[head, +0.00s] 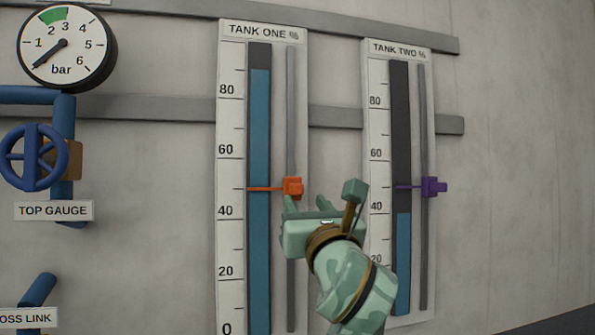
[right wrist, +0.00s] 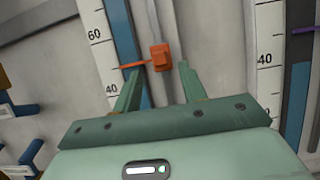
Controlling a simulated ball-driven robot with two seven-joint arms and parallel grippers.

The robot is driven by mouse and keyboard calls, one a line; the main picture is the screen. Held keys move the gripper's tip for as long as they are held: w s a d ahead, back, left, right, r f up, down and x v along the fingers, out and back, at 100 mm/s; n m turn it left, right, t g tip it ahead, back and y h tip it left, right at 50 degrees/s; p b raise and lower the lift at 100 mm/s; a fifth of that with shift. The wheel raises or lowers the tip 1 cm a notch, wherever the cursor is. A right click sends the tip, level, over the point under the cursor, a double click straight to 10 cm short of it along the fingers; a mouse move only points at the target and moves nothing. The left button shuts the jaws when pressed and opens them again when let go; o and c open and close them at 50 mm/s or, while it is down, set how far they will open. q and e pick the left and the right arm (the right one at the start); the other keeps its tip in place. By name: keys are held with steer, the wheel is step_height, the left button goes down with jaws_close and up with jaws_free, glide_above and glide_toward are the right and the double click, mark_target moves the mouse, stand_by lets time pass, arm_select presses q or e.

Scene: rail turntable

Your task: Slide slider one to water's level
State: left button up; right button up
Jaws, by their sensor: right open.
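Slider one is an orange block (head: 293,187) with a thin pointer on the tank one gauge (head: 233,185), a little below the midpoint between 40 and 60. Tank one's blue water column (head: 259,120) tops out well above 80. My right gripper (head: 305,203) is just below and in front of the orange slider. In the right wrist view its open fingers (right wrist: 158,82) point up at the orange slider (right wrist: 161,57), which sits between and just beyond the tips. I cannot tell if they touch it. My left gripper is not in view.
Tank two's gauge (head: 379,150) stands to the right, with a purple slider (head: 434,187) near 50 and water near 40. A pressure dial (head: 66,46) and a blue valve wheel (head: 33,157) are on the wall at left. The slider's rail (head: 291,110) above it is clear.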

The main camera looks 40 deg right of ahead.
mark_target(298, 192)
arm_select(q)
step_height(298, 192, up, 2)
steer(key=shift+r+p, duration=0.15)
steer(key=shift+p, duration=0.8)
arm_select(e)
steer(key=x, duration=0.7)
steer(key=shift+w, duration=0.3)
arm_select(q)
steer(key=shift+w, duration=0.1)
